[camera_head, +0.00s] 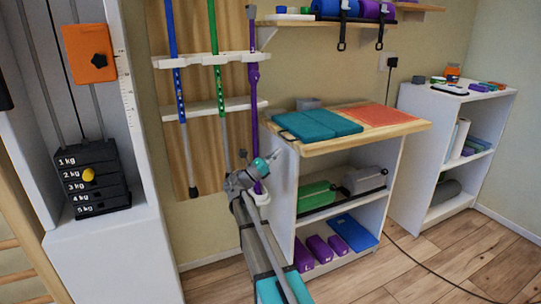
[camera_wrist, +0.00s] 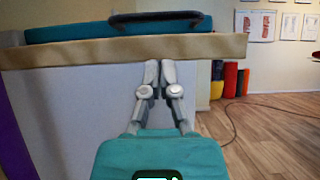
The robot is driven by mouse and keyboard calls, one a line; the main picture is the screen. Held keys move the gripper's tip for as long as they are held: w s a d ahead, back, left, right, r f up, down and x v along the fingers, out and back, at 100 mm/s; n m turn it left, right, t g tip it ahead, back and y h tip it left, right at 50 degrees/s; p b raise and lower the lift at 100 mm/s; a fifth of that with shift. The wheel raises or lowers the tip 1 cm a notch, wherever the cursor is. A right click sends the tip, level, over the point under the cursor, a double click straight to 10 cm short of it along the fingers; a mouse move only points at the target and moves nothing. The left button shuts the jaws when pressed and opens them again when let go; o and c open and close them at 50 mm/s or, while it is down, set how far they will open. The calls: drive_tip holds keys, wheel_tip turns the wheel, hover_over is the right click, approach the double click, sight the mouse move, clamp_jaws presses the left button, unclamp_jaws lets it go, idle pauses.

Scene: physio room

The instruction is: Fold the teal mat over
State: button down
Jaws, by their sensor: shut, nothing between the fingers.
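The teal mat (camera_head: 333,121) lies flat on the wooden top of a white shelf unit, with a seam between two panels. A dark handle (camera_head: 287,136) sticks out at its left end; the handle also shows in the wrist view (camera_wrist: 155,17), above the edge of the teal mat (camera_wrist: 70,32). An orange-red patterned surface (camera_head: 380,115) lies directly right of the teal; I cannot tell whether it is joined to it. My gripper (camera_head: 274,156) is shut and empty, left of the unit. In the wrist view, its fingertips (camera_wrist: 160,64) are just below the wooden edge, apart from the mat.
The wooden top (camera_head: 411,126) overhangs the white unit, which holds boxes and blocks on its shelves. Poles in a wall rack (camera_head: 218,60) stand close behind my gripper. A weight stack (camera_head: 90,180) is at left, another shelf (camera_head: 445,100) at right. A cable crosses the floor.

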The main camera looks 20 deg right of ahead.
drive_tip(key=r+p, duration=0.2)
drive_tip(key=r, duration=0.1)
drive_tip(key=shift+d, duration=0.3)
drive_tip(key=shift+d+r+p, duration=0.15)
drive_tip(key=shift+p, duration=0.3)
